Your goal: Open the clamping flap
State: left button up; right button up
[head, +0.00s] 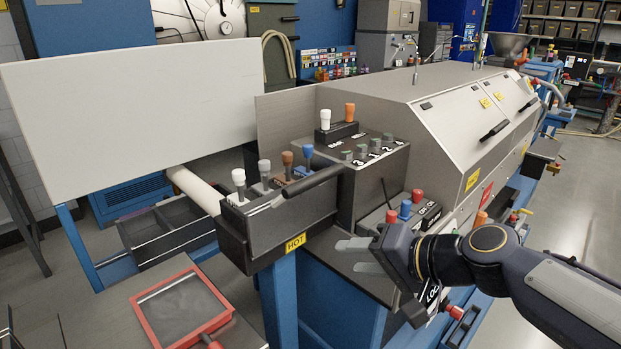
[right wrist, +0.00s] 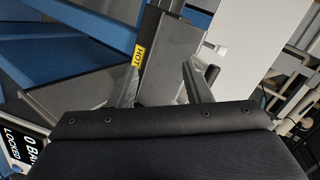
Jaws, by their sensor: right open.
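I take the dark grey box-like front with a yellow HOT label (head: 296,242) and a black bar handle (head: 313,184) to be the clamping flap (head: 265,231); I cannot be sure which part swings. Several white, grey, brown and blue levers stand along its top. It also shows in the right wrist view (right wrist: 162,70), beyond my fingers. My right gripper (head: 346,256) is open and empty, right of the flap and lower than the handle, apart from both. Its two fingers also show in the right wrist view (right wrist: 160,72). My left gripper is not in view.
The grey machine housing (head: 440,115) stands behind, with a control block (head: 375,165) and red and blue knobs (head: 405,208) close to my right gripper. A large white panel (head: 130,100) is at the left. A red-framed tray (head: 180,308) lies at the lower left. Clear floor is at the right.

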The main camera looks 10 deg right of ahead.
aim_at(322, 180)
jog(key=w+r+m+t, duration=0.1)
jog(key=w+m, duration=0.1)
jog(key=w, duration=0.4)
jog(key=w+a+r+m+t, duration=0.1)
jog(key=w+r, duration=0.1)
jog(key=w, duration=0.5)
jog(key=w+a+r+m+t+p, duration=0.1)
jog(key=w+m, duration=0.1)
jog(key=w, duration=0.4)
jog(key=shift+w+a+r+m+t+y, duration=0.15)
jog(key=shift+w+r+m+t+y, duration=0.05)
jog(key=shift+w+m+t+y, duration=0.1)
jog(key=shift+w+a+f, duration=0.15)
jog(key=shift+w+a, duration=0.15)
jog(key=shift+w, duration=0.1)
grip_shut()
